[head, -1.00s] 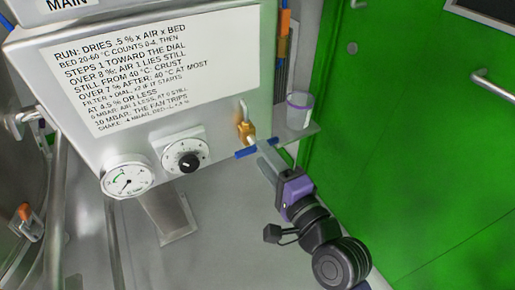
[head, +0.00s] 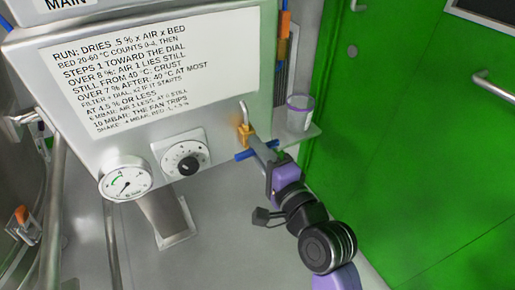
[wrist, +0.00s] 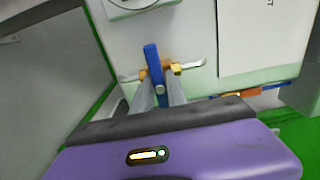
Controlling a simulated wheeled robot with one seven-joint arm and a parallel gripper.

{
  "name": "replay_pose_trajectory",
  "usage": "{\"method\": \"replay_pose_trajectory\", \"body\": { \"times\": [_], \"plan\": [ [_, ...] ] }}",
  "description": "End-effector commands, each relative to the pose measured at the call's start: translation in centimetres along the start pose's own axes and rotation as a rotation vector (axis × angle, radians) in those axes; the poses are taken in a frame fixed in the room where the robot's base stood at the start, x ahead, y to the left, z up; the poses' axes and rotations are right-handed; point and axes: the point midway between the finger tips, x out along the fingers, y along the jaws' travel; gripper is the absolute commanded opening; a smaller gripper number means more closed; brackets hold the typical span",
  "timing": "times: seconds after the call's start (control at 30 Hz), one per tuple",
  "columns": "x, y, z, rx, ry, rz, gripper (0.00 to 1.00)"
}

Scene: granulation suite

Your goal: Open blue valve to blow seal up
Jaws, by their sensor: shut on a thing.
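A bent metal pipe runs through the brass body. In the wrist view the blue handle (wrist: 151,60) lies crosswise to the pipe, in front of the brass body (wrist: 169,73). My gripper (head: 259,148) reaches up from the lower right and is shut on the handle. In the wrist view its fingers (wrist: 160,88) stand on either side of the handle, partly hiding its near end.
A round gauge (head: 125,179) and a black dial knob (head: 187,165) sit on the panel's lower edge, left of the valve. A cup (head: 299,112) stands on a small shelf (head: 298,137) just right of it. A green door (head: 420,150) is on the right.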

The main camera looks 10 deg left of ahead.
Motion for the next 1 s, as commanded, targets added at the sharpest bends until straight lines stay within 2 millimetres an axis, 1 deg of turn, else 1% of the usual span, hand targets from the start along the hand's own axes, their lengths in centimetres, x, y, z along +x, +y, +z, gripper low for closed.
{"method": "replay_pose_trajectory", "body": {
  "times": [0.23, 0.47, 1.0],
  "plan": [
    [-0.03, 0.06, -0.02, -0.028, 0.0, 0.001, 0.0],
    [-0.04, 0.09, -0.03, -0.146, 0.001, 0.001, 0.0],
    [-0.07, 0.25, -0.05, -0.641, 0.0, 0.002, 0.0]
  ]
}}
